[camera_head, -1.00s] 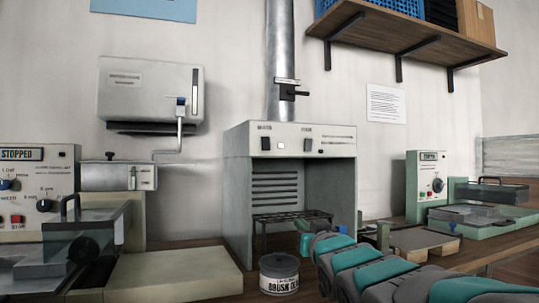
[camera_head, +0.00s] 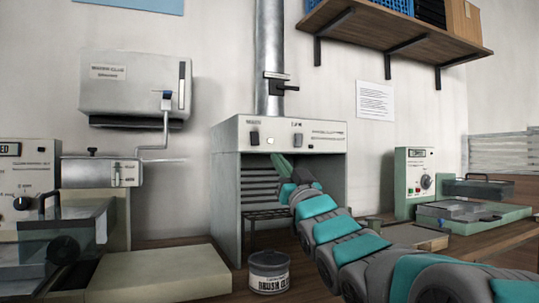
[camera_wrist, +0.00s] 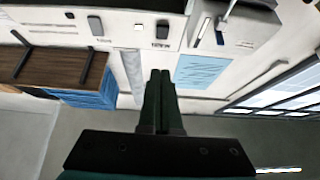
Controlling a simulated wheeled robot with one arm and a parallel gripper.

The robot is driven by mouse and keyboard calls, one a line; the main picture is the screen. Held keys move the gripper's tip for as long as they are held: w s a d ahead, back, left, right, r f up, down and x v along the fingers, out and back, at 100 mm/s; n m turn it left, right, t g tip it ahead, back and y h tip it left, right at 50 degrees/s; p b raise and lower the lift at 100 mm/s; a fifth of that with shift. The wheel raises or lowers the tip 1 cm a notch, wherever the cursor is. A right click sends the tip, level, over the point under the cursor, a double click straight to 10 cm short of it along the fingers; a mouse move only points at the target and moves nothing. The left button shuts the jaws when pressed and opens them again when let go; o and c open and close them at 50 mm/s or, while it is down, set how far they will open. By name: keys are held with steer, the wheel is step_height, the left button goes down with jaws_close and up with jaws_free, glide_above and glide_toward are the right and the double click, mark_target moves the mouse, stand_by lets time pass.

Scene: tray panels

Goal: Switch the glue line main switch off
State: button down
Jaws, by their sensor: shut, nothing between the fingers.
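The hood panel (camera_head: 325,130) carries a left dark rocker (camera_head: 255,138), a pale button (camera_head: 271,140) and a right dark rocker (camera_head: 298,139). My gripper (camera_head: 276,156) is just below the hood panel's lower edge, empty. In the wrist view its fingers (camera_wrist: 160,73) are together, pointing towards the panel, which appears upside down.
A round brush tin (camera_head: 269,272) stands before the hood. A metal duct (camera_head: 269,60) with a dark damper handle rises from the hood. A wooden shelf (camera_head: 400,38) overhangs at the right. Control machines stand left and right (camera_head: 414,175) on the bench.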

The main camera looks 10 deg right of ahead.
mark_target(256, 145)
steer(key=shift+w+a+f+p+x, duration=0.15)
steer(key=shift+w+f+x, duration=0.2)
steer(key=shift+x, duration=1.7)
steer(key=shift+w+a+f+p+x, duration=0.15)
steer(key=shift+f+x, duration=0.25)
steer(key=shift+x, duration=1.6)
steer(key=shift+w+f+p+x, duration=0.2)
steer(key=shift+f+x, duration=0.2)
steer(key=shift+x, duration=1.65)
steer(key=shift+w+a+f+t+b, duration=0.1)
steer(key=shift+w+f+t+b, duration=0.5)
steer(key=shift+b, duration=0.6)
steer(key=shift+s+r+p, duration=0.15)
steer(key=shift+r+p, duration=0.2)
steer(key=shift+r, duration=0.05)
steer(key=f+b+v, duration=0.1)
steer(key=b+v, duration=0.1)
steer(key=v, duration=1.1)
steer(key=shift+w, duration=0.35)
